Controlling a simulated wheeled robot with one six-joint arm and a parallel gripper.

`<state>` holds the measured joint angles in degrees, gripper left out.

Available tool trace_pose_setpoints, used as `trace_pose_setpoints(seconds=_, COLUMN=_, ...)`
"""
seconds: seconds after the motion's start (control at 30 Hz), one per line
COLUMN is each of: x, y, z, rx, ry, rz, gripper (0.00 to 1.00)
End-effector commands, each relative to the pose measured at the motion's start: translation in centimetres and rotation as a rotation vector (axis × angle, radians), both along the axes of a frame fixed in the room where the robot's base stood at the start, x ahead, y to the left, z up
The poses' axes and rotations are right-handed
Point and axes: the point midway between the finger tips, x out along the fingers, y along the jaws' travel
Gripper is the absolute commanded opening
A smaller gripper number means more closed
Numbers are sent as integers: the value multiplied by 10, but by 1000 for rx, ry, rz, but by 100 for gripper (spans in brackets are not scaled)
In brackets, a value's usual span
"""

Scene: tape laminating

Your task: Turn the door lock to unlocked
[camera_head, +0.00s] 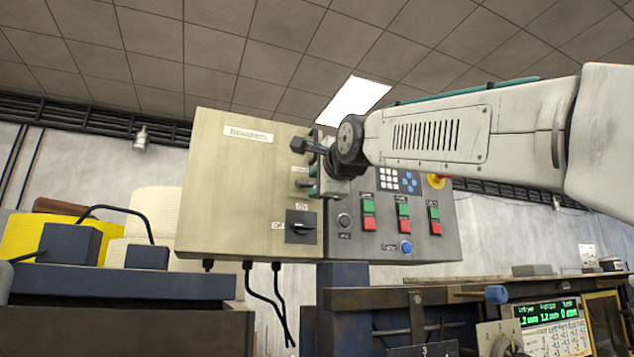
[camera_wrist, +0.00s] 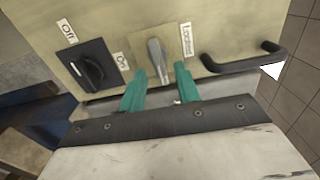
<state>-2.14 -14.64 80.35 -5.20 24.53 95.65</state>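The door lock is a silver lever on a square beige plate (camera_wrist: 170,42) on the cabinet door (camera_head: 235,180). In the wrist view the lever (camera_wrist: 155,52) points roughly upright in the picture, with a "Locked" label (camera_wrist: 187,40) to its right. My gripper (camera_wrist: 160,70) has two green fingers, apart, one on each side of the lever's lower end. A gap shows on both sides, and contact cannot be told. In the head view my gripper (camera_head: 315,180) is at the door's right edge, partly hiding the lock.
A black rotary switch (camera_wrist: 88,72) with On and Off labels sits left of the lock in the wrist view. A black door handle (camera_wrist: 245,62) sticks out on the right. A grey button panel (camera_head: 385,240) adjoins the cabinet in the head view.

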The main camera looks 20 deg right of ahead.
Motion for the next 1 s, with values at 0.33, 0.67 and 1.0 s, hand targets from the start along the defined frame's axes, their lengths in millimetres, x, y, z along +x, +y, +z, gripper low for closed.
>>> trace_pose_setpoints(seconds=0.33, x=-10, y=0, z=2, rx=-1, ry=-4, rz=0, gripper=32)
trace_pose_setpoints(seconds=0.67, x=-63, y=0, z=1, rx=0, ry=-3, rz=0, gripper=32)
trace_pose_setpoints(seconds=1.0, x=-78, y=0, z=0, rx=0, ry=-1, rz=0, gripper=32)
